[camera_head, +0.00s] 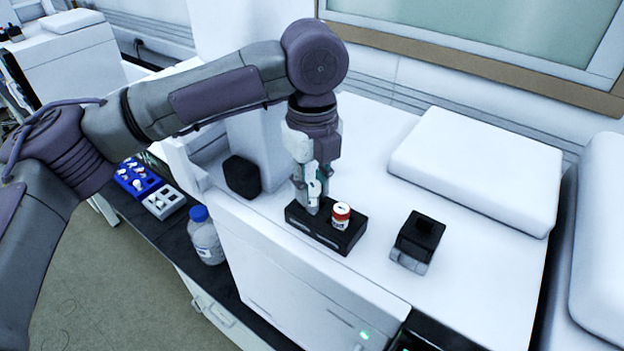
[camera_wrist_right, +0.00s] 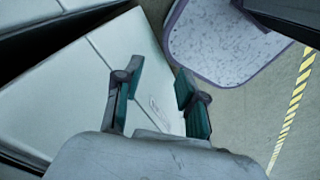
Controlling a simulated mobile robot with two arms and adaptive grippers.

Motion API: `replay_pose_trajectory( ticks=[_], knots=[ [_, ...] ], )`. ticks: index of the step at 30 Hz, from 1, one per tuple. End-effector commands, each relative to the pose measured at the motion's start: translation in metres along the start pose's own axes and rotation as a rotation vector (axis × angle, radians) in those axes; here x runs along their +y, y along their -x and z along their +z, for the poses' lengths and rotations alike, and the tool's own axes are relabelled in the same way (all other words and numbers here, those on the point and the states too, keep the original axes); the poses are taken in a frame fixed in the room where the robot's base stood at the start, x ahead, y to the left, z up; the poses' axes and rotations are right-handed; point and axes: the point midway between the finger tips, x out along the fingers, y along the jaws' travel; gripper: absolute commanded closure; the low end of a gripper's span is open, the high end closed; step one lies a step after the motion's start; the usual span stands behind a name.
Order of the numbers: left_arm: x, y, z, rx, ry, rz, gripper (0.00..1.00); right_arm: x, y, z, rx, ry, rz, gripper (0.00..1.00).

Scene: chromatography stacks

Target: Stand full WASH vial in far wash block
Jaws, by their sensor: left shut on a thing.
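My left gripper (camera_head: 313,200) points down at the left end of a black two-place block (camera_head: 322,234) on top of the white instrument. It is shut on the vial, which its fingers mostly hide; I cannot tell whether the vial is seated in the block. A vial with a red and white cap (camera_head: 341,215) stands upright in the right place of the same block. My right gripper (camera_wrist_right: 158,88) is open and empty in the right wrist view, away from the blocks.
A smaller black block with a grey front (camera_head: 417,242) stands to the right. A dark rounded object (camera_head: 242,177) is left of the gripper. A blue-capped bottle (camera_head: 205,236), a blue rack (camera_head: 137,178) and a white rack (camera_head: 163,201) sit lower left. A white raised cover (camera_head: 478,172) lies behind.

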Motion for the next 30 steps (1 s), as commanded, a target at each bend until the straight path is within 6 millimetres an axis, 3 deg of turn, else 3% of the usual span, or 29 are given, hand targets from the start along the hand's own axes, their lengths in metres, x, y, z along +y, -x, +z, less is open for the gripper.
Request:
replay_pose_trajectory(
  ticks=[29, 30],
  knots=[
    [0.000, -0.013, 0.001, 0.000, 0.000, 0.000, 1.00, 0.000, 0.004, 0.000, -0.001, 0.000, 0.000, 0.60],
    [0.000, -0.013, 0.001, 0.000, 0.000, 0.000, 0.67, 0.000, 0.004, 0.000, -0.001, 0.000, 0.000, 0.60]
  ],
)
